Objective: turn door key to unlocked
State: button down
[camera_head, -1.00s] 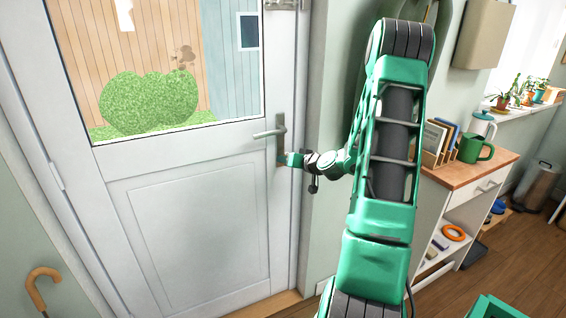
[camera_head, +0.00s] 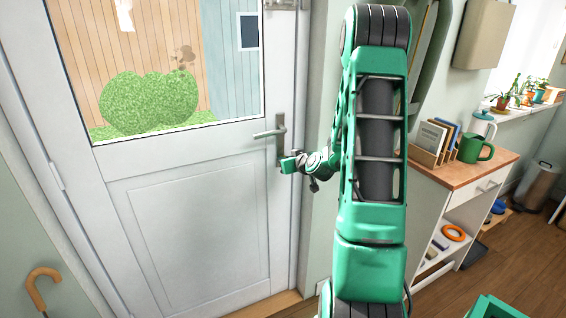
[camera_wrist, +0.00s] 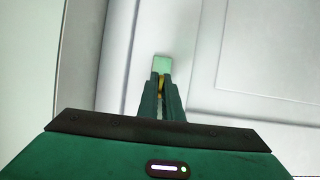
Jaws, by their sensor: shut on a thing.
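The white door (camera_head: 190,230) is closed, with a metal lever handle (camera_head: 270,133) on a plate near its right edge. My gripper (camera_head: 288,163) is at the lower part of that plate, just below the lever. In the wrist view my gripper (camera_wrist: 163,98) has its two fingers close together, shut on a small yellowish piece, the key (camera_wrist: 161,84). A pale green block (camera_wrist: 161,64) shows at the fingertips. Most of the key and the keyhole are hidden, so I cannot tell how far the key is turned.
My arm fills the middle of the head view. To the right stand a wooden-topped cabinet (camera_head: 470,165) with a green watering can (camera_head: 476,148) and a card holder (camera_head: 432,145). A cane handle (camera_head: 42,280) is at lower left.

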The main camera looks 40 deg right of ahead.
jog(key=shift+a+f, duration=0.1)
jog(key=shift+f, duration=0.05)
jog(key=c, duration=1.9)
grip_release()
jog(key=shift+c, duration=0.2)
jog(key=shift+s, duration=0.1)
jog(key=v, duration=1)
jog(key=shift+s+r, duration=0.15)
jog(key=shift+r, duration=0.1)
jog(key=shift+a, duration=0.2)
